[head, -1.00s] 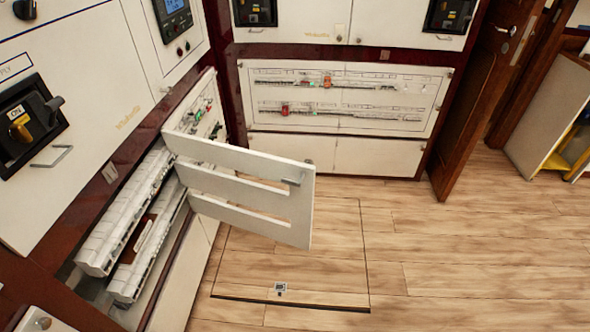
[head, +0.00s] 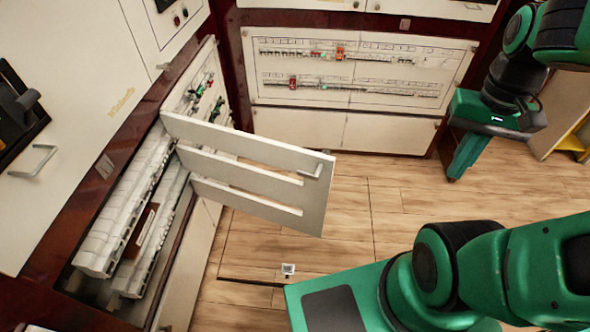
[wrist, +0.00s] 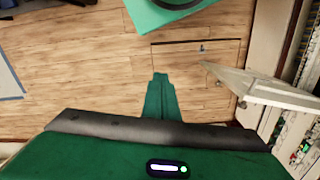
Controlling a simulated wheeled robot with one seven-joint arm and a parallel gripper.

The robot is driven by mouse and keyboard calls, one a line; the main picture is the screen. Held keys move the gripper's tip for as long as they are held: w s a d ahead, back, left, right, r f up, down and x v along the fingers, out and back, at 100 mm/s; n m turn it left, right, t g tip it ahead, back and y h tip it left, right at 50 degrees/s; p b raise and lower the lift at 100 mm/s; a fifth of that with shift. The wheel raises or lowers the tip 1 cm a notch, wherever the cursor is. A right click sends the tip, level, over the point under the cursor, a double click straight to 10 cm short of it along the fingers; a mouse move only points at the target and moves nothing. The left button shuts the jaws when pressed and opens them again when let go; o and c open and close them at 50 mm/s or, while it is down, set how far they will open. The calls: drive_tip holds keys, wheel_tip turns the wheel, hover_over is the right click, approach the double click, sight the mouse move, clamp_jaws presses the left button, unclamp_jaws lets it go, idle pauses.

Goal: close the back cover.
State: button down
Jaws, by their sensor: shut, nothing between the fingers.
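The cover (head: 245,172) is a white slotted panel hinged on the left cabinet. It stands wide open, sticking out over the floor, with a small grey handle (head: 318,170) near its free edge. Its opening (head: 72,280) shows rows of white breakers (head: 125,210). My gripper (head: 455,176) is shut and empty, in front of the back cabinet's right end. It is well to the right of the cover and apart from it. In the wrist view the shut fingers (wrist: 160,80) point at the floor, and the cover (wrist: 265,89) is at the right.
The back cabinet has a breaker panel (head: 350,103) whose cover lies flat against it. A floor hatch (head: 255,262) lies beneath the open cover. My arm and base fill the lower right of the head view. Wooden floor is clear between the cover and my gripper.

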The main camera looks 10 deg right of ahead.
drive_tip(key=w+a+f+g, duration=0.1)
drive_tip(key=w+a+f, duration=0.2)
drive_tip(key=w, duration=0.5)
drive_tip(key=w+a+f+g+y, duration=0.1)
drive_tip(key=w+a+f, duration=0.1)
drive_tip(key=w, duration=0.5)
drive_tip(key=w+a+f, duration=0.3)
drive_tip(key=w, duration=0.5)
drive_tip(key=w+a+f+g+y, duration=0.1)
drive_tip(key=w+a+f, duration=0.6)
drive_tip(key=f, duration=0.1)
drive_tip(key=s+a+f, duration=0.4)
drive_tip(key=s+f, duration=0.2)
drive_tip(key=f, duration=0.3)
drive_tip(key=shift+s+a+f+m+y, duration=0.25)
drive_tip(key=shift+s+a+m+y, duration=0.05)
drive_tip(key=shift+s+a, duration=0.1)
